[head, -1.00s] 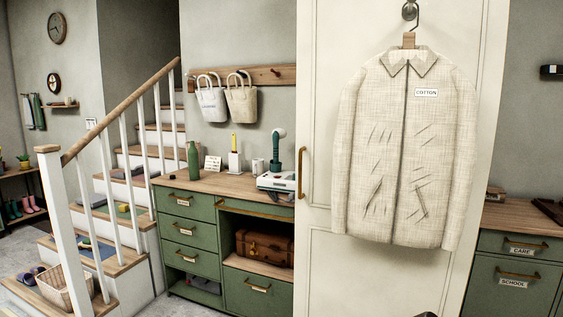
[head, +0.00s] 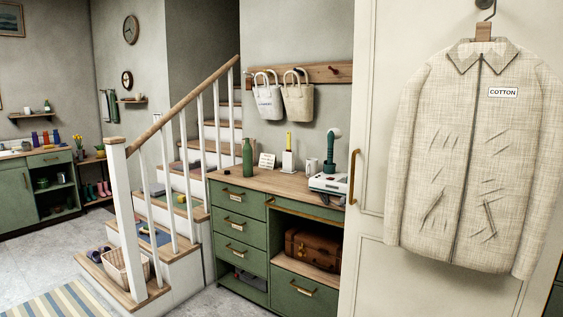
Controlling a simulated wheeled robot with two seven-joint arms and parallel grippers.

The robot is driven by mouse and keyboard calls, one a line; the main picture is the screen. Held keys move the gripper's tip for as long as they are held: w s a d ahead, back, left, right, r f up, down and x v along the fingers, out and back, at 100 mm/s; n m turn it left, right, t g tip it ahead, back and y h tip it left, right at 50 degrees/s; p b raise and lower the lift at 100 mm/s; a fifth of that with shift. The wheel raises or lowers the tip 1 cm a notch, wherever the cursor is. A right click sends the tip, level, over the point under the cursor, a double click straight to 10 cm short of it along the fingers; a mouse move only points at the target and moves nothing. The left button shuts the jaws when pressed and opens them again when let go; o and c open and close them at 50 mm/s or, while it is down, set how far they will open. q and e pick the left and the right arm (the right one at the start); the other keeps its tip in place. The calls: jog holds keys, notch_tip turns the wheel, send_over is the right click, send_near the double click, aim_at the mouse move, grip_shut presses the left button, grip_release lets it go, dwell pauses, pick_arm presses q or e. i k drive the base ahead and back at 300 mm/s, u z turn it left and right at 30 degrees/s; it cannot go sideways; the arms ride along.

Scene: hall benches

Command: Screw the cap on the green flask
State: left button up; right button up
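A green flask (head: 247,158) stands upright on the wooden top of a green drawer cabinet in the head view, at its left end. It is too small in the picture to tell how its mouth is closed. Neither of my grippers is in view.
A pale door with a cotton jacket (head: 478,160) fills the right. Floor (head: 207,303) shows at lower left.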

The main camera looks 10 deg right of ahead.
aim_at(247, 150)
jog(key=u, duration=0.2)
jog(key=i, duration=3.7)
jog(key=u, duration=0.15)
